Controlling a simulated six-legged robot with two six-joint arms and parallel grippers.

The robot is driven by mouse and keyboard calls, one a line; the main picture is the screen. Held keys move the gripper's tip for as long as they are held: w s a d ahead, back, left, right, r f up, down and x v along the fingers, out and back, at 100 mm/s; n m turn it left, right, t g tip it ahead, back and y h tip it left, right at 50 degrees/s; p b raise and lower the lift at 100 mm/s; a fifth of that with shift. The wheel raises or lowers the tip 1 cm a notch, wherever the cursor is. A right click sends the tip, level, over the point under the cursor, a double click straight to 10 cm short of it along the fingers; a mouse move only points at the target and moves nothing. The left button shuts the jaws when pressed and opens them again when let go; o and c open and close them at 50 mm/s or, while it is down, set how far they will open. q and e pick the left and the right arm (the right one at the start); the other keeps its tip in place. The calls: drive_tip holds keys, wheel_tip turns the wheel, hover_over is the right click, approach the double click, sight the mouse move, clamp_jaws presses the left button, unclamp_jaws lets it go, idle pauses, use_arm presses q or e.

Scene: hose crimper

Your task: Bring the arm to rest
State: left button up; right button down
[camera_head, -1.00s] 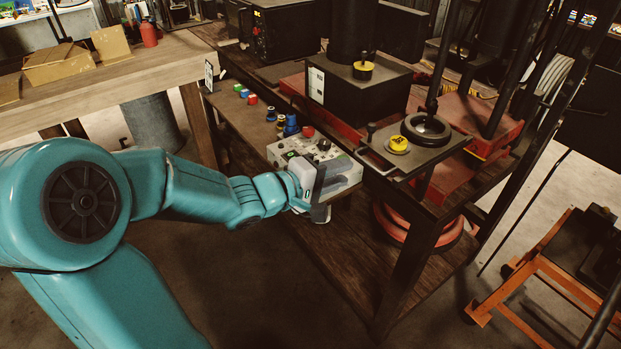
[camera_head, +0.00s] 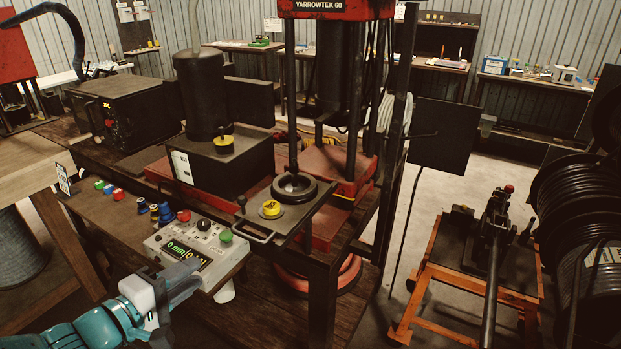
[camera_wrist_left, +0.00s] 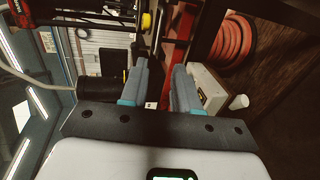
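My left arm, teal with a white and dark gripper, comes in at the lower left. My left gripper (camera_head: 192,278) is just beside the lower left side of the pale control box (camera_head: 195,245), whose green display reads 0 mm. In the left wrist view the two fingers of the gripper (camera_wrist_left: 160,85) stand apart with nothing between them, so it is open and empty. The control box also shows there (camera_wrist_left: 207,88), to the right of the fingers. My right gripper is in neither view.
The hose crimper press (camera_head: 342,110) stands on the dark wooden bench behind the box. Coloured caps (camera_head: 109,189) lie on the bench's left. A black tray (camera_head: 290,218) sticks out right of the box. An orange stand (camera_head: 470,285) and black hose reels (camera_head: 575,215) are at the right.

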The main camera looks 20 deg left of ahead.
use_arm(q)
drive_tip(key=w+d+f+g+h, duration=0.3)
drive_tip(key=w+d+f, duration=0.1)
drive_tip(key=d+f, duration=0.6)
drive_tip(key=w+d+f+g+h, duration=0.2)
drive_tip(key=w+d+f+h, duration=0.2)
drive_tip(key=d+f, duration=0.5)
drive_tip(key=s+d+f+m+g+y, duration=0.1)
drive_tip(key=s+d+f+m+g, duration=0.1)
drive_tip(key=s+d+f, duration=0.3)
drive_tip(key=d+f+m+g, duration=0.2)
drive_tip(key=f+g, duration=0.1)
drive_tip(key=f, duration=0.4)
drive_tip(key=s+f+m+g+y, duration=0.3)
drive_tip(key=s+f+m+g, duration=0.2)
drive_tip(key=s+f+m, duration=0.3)
drive_tip(key=shift+s+a+m, duration=0.35)
drive_tip(key=shift+s+m, duration=0.6)
drive_tip(key=shift+m, duration=0.55)
drive_tip(key=shift+r, duration=0.1)
